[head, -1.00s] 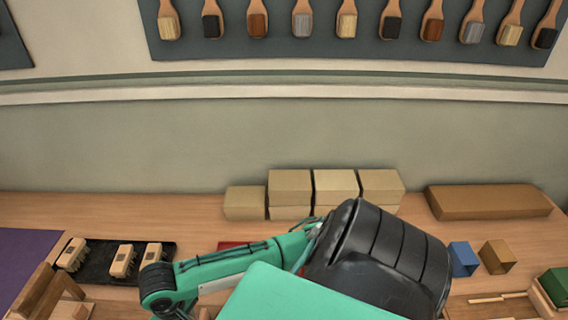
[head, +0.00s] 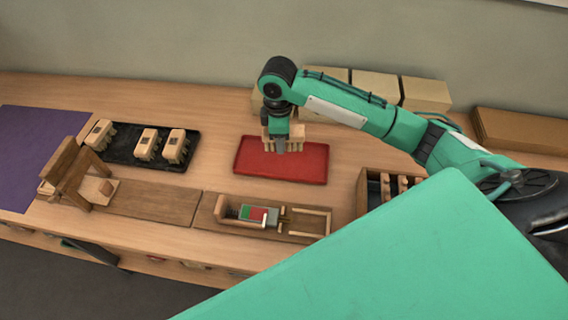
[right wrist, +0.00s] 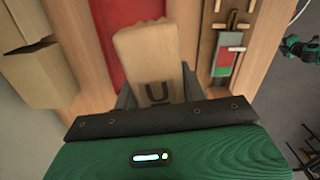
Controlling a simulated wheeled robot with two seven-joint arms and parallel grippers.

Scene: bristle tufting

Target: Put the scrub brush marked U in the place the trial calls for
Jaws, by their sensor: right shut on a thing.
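My right gripper (head: 281,146) is shut on a pale wooden scrub brush (head: 298,132), over the back part of a red tray (head: 284,174). In the right wrist view the brush (right wrist: 148,50) shows a dark letter U between the fingers (right wrist: 155,88). Whether the brush touches the tray I cannot tell. Several bristle tufts point down under its block. Three similar brushes (head: 101,133) (head: 147,142) (head: 176,145) stand on a black tray (head: 122,156) at the left. My left gripper is not in view.
A wooden fixture (head: 318,222) with a red and green panel (head: 258,215) lies in front of the red tray. A wooden stand (head: 72,175) is at the left by a purple mat (head: 30,150). Boxes (head: 425,94) line the back. A compartmented wooden box (head: 366,186) is at the right.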

